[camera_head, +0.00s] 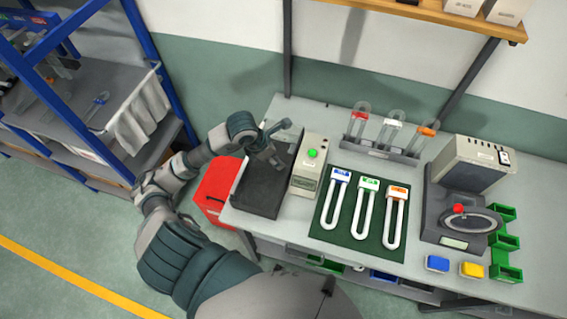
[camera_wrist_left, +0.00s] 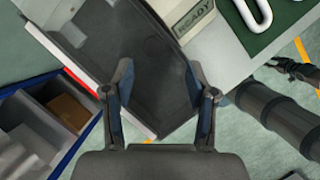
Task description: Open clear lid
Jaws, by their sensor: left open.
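A dark, low box (camera_head: 258,200) sits at the left end of the table, beside a beige unit with a green button (camera_head: 311,153). The box's dark inside also shows in the left wrist view (camera_wrist_left: 152,60). A clear lid is hard to make out; I cannot tell its edges or whether it is raised. My left gripper (camera_head: 272,143) is above the far part of the box. Its two fingers are apart (camera_wrist_left: 160,72), with nothing visible between them. My right gripper (camera_wrist_left: 292,68) shows partly at the right of the wrist view, apart from the box; its opening is unclear.
A dark green mat (camera_head: 345,235) holds three U-shaped tubes. Behind it stands a rack (camera_head: 378,152) with three tubes. A grey machine with a red knob (camera_head: 459,209) and green bins (camera_head: 505,242) are at the right. A red box (camera_head: 216,188) stands left of the table.

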